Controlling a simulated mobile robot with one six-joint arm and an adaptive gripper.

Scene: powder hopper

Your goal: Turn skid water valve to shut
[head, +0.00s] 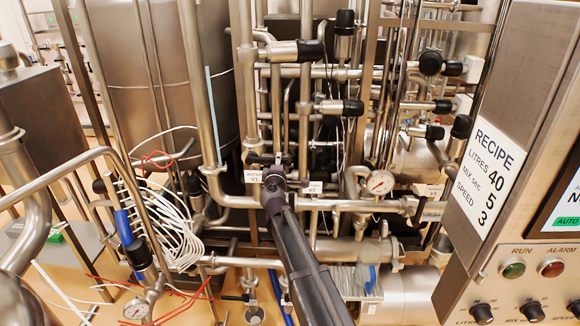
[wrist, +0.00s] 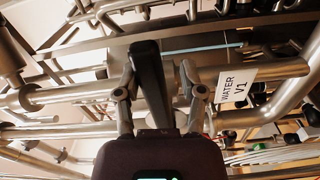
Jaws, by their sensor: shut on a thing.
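The water valve's black lever handle (wrist: 148,75) stands between the fingers of my gripper (wrist: 158,80) in the wrist view, and the gripper is shut on it. A white tag reading WATER V1 (wrist: 234,88) sits just right of the fingers on the pipework. In the head view my gripper (head: 276,168) is at the valve in front of the vertical pipes, with the V1 tag (head: 253,176) just left of it. My gripper and arm hide most of the handle and the valve body there.
A second tag, V2 (head: 314,187), hangs close to the right of my gripper. Pipes and black-capped valves (head: 340,107) crowd the space behind. A round gauge (head: 380,182) is further right. A control panel (head: 505,200) with a recipe card stands at the right edge.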

